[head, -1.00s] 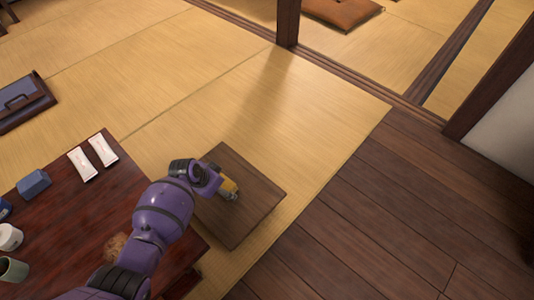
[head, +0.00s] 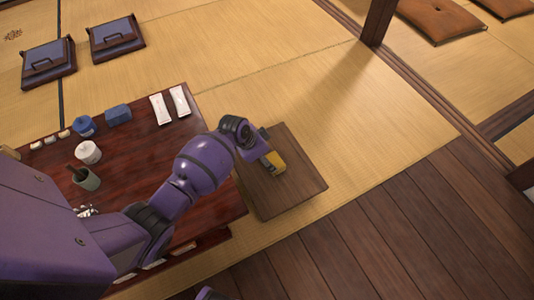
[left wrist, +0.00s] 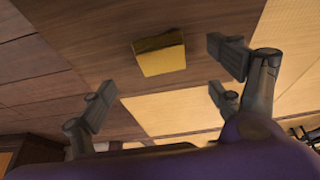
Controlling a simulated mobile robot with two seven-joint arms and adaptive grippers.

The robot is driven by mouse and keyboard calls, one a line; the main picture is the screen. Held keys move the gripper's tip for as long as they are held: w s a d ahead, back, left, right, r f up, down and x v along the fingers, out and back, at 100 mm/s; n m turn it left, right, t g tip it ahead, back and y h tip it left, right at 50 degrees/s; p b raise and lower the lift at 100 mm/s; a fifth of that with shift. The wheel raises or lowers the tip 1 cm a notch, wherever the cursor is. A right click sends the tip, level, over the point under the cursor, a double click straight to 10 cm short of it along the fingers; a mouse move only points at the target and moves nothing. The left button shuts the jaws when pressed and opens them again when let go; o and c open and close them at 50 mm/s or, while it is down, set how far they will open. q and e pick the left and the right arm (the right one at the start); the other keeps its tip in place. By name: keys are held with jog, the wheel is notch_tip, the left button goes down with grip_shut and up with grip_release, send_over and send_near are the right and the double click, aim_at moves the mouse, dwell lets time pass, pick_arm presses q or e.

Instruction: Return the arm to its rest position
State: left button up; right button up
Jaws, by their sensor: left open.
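A yellow block (head: 273,163) lies on the small wooden stand (head: 298,184). It also shows in the left wrist view (left wrist: 159,53), beyond the fingertips and apart from them. My right gripper is not in view.
The dark red table (head: 140,150) holds two white packets (head: 170,106), a blue box (head: 118,114), a white jar (head: 88,152), a blue-lidded jar (head: 84,126) and a green cup (head: 87,179). Floor seats (head: 116,36) lie beyond. Open tatami (head: 270,80) is at the back.

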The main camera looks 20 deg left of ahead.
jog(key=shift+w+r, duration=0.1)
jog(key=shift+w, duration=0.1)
